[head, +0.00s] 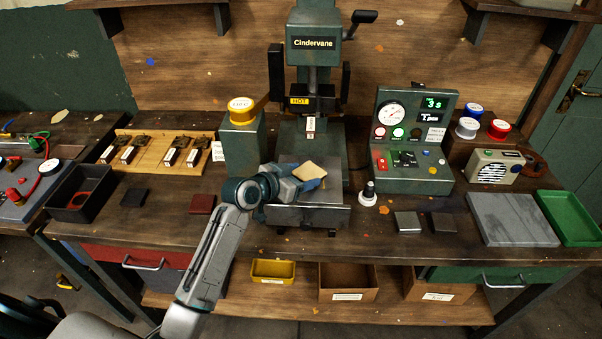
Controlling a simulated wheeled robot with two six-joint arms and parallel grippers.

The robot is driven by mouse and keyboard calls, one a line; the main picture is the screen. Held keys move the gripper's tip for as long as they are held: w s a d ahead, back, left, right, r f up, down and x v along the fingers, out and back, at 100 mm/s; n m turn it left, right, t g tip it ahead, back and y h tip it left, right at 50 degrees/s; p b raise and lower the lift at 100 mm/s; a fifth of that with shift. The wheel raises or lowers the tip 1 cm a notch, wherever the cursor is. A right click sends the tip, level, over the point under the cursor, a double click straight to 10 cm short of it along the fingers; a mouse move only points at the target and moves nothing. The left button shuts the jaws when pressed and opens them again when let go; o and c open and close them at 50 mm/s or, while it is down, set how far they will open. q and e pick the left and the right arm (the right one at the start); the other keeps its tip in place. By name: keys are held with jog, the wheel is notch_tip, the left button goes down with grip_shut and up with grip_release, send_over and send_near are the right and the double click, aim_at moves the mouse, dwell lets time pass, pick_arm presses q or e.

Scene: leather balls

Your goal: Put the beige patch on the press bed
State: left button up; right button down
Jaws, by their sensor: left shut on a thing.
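The beige patch (312,171) is a small pale tan piece with its flat face showing. My left gripper (301,180) is shut on it and holds it over the front part of the press. The press bed (334,192) is the grey metal plate at the foot of the green Cindervane press (314,62). My left gripper and forearm cover much of the bed. The gap between the patch and the bed cannot be told from this view. My right gripper does not show.
A yellow-topped button post (242,138) stands left of the press, and a gauge control box (412,140) stands right. A wooden tray of stamps (160,150) is at left. Dark red (203,204) and dark brown patches (134,197) lie on the bench. A grey slab (512,220) and green tray (575,215) are at right.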

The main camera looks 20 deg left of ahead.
pick_arm(q)
jog(key=shift+f, duration=0.15)
jog(key=o, duration=1)
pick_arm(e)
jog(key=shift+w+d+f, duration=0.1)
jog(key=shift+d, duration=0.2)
pick_arm(q)
jog(key=shift+r, duration=0.25)
jog(key=shift+s+a, duration=0.15)
jog(key=shift+s, duration=0.15)
jog(key=b+v, duration=0.2)
jog(key=v, duration=0.7)
jog(key=shift+s+b, duration=0.1)
jog(key=shift+b, duration=0.2)
jog(key=shift+v, duration=1.05)
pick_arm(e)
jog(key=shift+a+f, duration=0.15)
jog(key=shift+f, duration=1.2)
